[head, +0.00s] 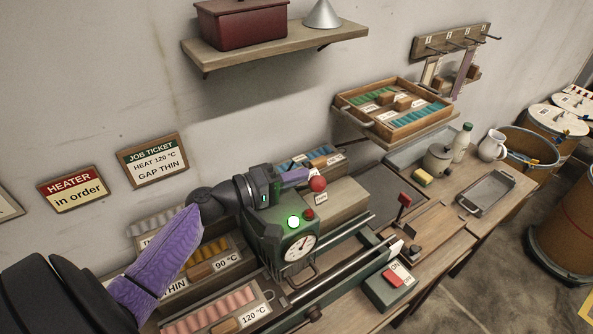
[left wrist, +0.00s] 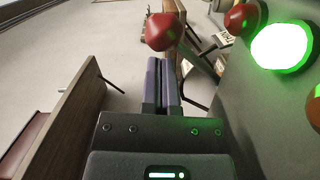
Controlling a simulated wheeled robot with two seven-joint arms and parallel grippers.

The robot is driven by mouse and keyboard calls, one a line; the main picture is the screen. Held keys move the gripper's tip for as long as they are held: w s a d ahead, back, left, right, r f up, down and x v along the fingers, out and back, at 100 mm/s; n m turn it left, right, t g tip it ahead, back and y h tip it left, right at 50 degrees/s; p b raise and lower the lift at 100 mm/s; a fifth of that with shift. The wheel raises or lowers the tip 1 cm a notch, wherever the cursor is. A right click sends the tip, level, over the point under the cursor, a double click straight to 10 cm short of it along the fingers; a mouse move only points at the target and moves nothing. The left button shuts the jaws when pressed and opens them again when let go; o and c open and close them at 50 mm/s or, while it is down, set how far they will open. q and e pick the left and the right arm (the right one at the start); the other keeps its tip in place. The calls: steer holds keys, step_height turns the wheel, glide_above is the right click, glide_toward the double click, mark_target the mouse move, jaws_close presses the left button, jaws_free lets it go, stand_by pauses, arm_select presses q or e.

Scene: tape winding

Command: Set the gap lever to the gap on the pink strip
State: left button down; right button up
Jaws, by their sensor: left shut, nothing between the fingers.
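A red knob (head: 318,184) stands at the far side of the green machine (head: 268,232), probably on a lever; I cannot tell its setting. My left gripper (head: 304,174) reaches across the machine's top, shut and empty, its fingertips close to that knob. In the left wrist view the red knob (left wrist: 166,31) lies just past the shut fingertips (left wrist: 164,62); contact cannot be told. A second red-topped lever (head: 404,199) stands further right. A job ticket (head: 153,160) reads HEAT 120 °C, GAP THIN. Pink strips (head: 208,310) lie in a tray marked 120 °C. My right gripper is not in view.
The machine has a lit green lamp (head: 293,222) and a dial (head: 299,247). A strip tray (head: 395,110) is on a wall shelf. A grey pan (head: 486,192) and white jug (head: 492,146) stand right.

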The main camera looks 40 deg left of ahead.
arm_select(q)
steer(key=shift+f, duration=0.1)
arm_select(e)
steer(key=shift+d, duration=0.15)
arm_select(q)
steer(key=shift+s+d+f+m+b, duration=0.2)
steer(key=shift+d+f+m+b, duration=0.3)
steer(key=shift+b, duration=0.25)
steer(key=shift+r, duration=0.15)
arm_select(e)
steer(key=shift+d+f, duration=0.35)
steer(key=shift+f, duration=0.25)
